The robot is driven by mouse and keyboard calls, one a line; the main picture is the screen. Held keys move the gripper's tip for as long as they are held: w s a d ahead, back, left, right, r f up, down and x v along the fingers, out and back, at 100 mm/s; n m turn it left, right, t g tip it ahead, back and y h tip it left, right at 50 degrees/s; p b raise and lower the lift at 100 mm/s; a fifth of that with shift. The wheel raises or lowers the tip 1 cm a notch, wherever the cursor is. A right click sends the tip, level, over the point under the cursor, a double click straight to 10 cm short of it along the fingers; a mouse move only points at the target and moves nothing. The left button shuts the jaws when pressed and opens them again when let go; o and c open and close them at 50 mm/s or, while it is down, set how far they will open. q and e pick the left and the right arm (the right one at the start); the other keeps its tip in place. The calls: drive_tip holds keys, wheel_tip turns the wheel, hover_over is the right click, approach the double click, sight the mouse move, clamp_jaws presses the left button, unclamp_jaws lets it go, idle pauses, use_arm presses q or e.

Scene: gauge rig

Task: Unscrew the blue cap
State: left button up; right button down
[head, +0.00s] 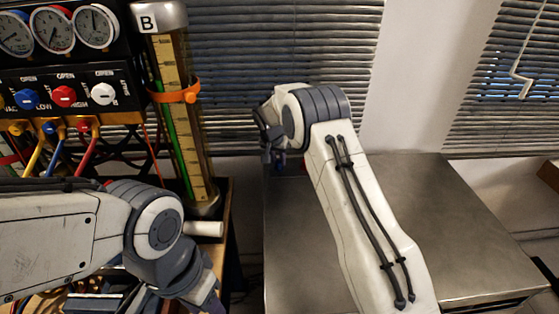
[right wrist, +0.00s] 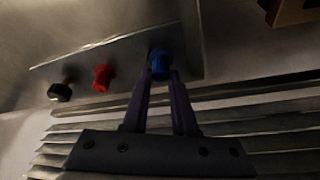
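The blue cap (right wrist: 160,64) sits near the edge of a grey metal panel (right wrist: 122,52) in the right wrist view. The two fingers of my right gripper (right wrist: 160,76) reach up to it, one at each side. Their tips meet the cap's lower sides with no clear gap, so the gripper looks shut on it. In the head view my right gripper (head: 274,150) is over the back left of the metal table, and a small blue spot shows at its tip. My left gripper (head: 190,290) is low at the left, cut by the frame; its fingers do not show clearly.
A red cap (right wrist: 103,77) and a black cap (right wrist: 60,92) stand in a row beside the blue one. At left are gauges (head: 52,30), a valve box with coloured knobs (head: 64,95) and a tall tube marked B (head: 172,95). The metal table (head: 450,220) is mostly clear.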

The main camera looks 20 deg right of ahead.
drive_tip(key=shift+s+d, duration=0.15)
drive_tip(key=shift+d, duration=0.15)
